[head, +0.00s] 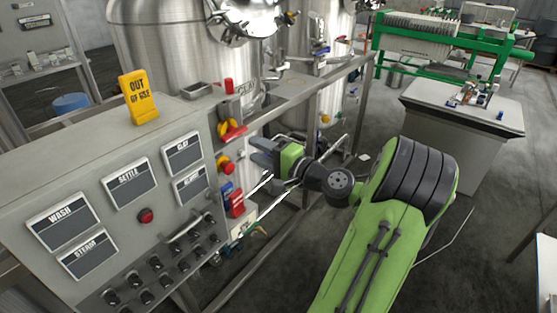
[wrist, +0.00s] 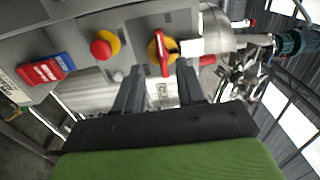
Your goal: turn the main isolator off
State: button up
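The isolator is most likely the red lever handle on a round yellow plate (head: 232,132), on the side face of the grey control cabinet. It also shows in the wrist view (wrist: 163,52), where the red handle runs up and down the picture. Its label is not readable. My gripper (head: 262,153) is open and empty, with its fingers pointing at the cabinet's side face. In the wrist view the gripper (wrist: 161,75) has a clear gap between its fingers, with the red handle just beyond the tips. I see no clear contact with the handle.
A red push button on yellow (head: 226,164) and a red and blue switch pair (head: 234,202) sit below the handle. A yellow "OUT OF USE" sign (head: 139,97) stands on the cabinet (head: 100,150). Metal rails (head: 330,80) and steel tanks (head: 165,50) stand behind.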

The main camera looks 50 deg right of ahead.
jog(key=s, duration=0.7)
jog(key=w+a+f+n+g+y, duration=0.25)
jog(key=a+n+g, duration=0.25)
jog(key=a, duration=0.5)
jog(key=w+a+f+n+g+y, duration=0.1)
jog(key=w+a+f+n+g, duration=0.35)
jog(key=a, duration=0.65)
jog(key=s+a+r+n+g+h+p, duration=0.1)
jog(key=s+a+r+n+h, duration=0.1)
jog(key=s, duration=0.6)
jog(key=s+a+r+n+g+h, duration=0.2)
jog(key=s+a+n, duration=0.3)
jog(key=s, duration=0.3)
jog(key=shift+s+r+n+p, duration=0.25)
jog(key=shift+r+n+p, duration=0.1)
jog(key=shift+r+n, duration=0.15)
